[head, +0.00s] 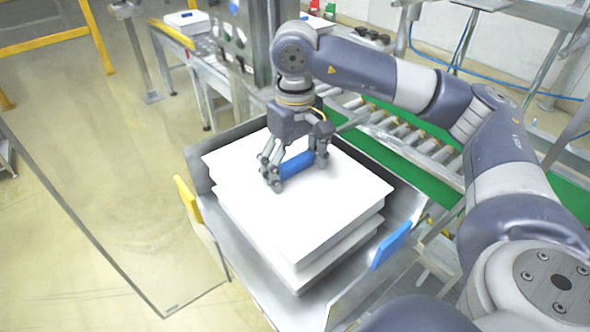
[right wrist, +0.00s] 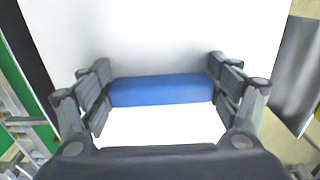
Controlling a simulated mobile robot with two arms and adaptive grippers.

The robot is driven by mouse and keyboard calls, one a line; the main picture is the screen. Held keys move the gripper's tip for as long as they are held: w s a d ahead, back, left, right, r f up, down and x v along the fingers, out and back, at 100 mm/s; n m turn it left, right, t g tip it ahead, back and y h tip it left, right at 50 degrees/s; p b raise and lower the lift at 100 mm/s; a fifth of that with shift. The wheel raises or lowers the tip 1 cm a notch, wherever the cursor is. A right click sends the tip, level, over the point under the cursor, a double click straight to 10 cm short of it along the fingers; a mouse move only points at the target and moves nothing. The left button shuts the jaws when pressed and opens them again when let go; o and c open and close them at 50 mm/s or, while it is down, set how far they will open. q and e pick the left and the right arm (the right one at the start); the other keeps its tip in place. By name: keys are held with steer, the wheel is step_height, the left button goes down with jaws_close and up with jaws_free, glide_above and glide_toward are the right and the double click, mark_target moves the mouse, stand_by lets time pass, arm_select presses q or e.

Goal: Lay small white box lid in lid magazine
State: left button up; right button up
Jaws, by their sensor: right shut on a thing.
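A white box lid (head: 331,204) with a blue handle (head: 296,165) lies flat on top of another white lid (head: 345,245) in the grey metal lid magazine (head: 247,262). The stack sits between the magazine's side walls, and the top lid looks slightly offset from the one below. My right gripper (head: 298,168) is shut on the blue handle from above. In the right wrist view the blue handle (right wrist: 162,90) lies between both fingers, with the white lid surface around it. My left gripper is not in view.
A yellow tab (head: 187,198) and a blue tab (head: 391,245) stand on the magazine's edges. A roller conveyor (head: 400,140) with green sides runs behind it. Another white lid or box (head: 187,22) stands on a far conveyor. Open floor lies to the left.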

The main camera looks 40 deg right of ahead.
steer(key=shift+f, duration=0.75)
steer(key=shift+f+b, duration=0.3)
steer(key=shift+b, duration=0.05)
steer(key=shift+f, duration=0.1)
steer(key=shift+f+b, duration=0.25)
steer(key=shift+b, duration=0.15)
steer(key=o, duration=1.2)
steer(key=shift+o, duration=1.2)
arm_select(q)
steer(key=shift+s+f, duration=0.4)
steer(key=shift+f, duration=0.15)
arm_select(e)
steer(key=shift+r, duration=0.15)
